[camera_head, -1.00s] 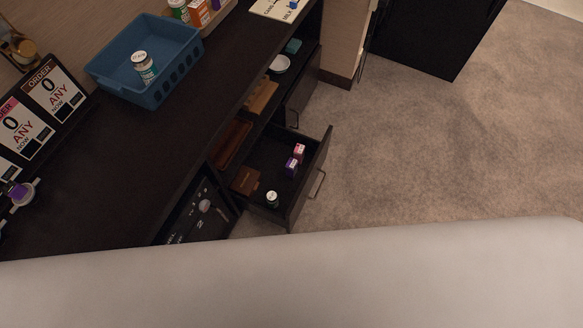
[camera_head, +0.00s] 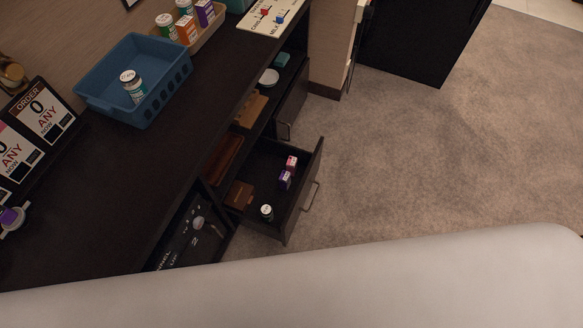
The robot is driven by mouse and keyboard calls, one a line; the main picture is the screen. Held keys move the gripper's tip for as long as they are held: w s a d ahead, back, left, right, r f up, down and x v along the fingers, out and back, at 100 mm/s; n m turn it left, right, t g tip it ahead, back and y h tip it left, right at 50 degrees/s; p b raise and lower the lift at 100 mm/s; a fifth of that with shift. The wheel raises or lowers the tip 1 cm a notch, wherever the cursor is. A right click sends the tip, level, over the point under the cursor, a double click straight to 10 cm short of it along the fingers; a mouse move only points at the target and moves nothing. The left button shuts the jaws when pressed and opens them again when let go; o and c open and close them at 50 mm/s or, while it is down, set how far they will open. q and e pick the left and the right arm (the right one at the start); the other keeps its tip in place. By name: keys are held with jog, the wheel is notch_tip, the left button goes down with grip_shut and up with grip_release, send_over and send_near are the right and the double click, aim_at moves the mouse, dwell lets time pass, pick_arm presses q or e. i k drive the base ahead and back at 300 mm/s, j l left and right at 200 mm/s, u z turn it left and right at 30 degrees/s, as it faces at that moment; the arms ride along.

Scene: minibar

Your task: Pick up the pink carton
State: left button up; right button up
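A small pink carton (camera_head: 291,161) with a white part stands in the open dark drawer (camera_head: 303,187), toward its far right side. A purple carton (camera_head: 285,180) is right beside it, on the near side. A small bottle with a white cap (camera_head: 266,212) is in the same drawer, nearer to me. Neither of my grippers is in view.
A blue basket (camera_head: 135,112) holding a bottle (camera_head: 133,86) is on the dark counter (camera_head: 130,185). A tray (camera_head: 210,30) with several bottles and cartons stands behind it. Order signs (camera_head: 42,113) stand at the left. Carpet (camera_head: 420,150) right of the drawer is clear.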

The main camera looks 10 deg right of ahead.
aim_at(292, 164)
jog(key=l+z, duration=0.4)
jog(key=i+l+z, duration=0.1)
jog(key=l+z, duration=0.25)
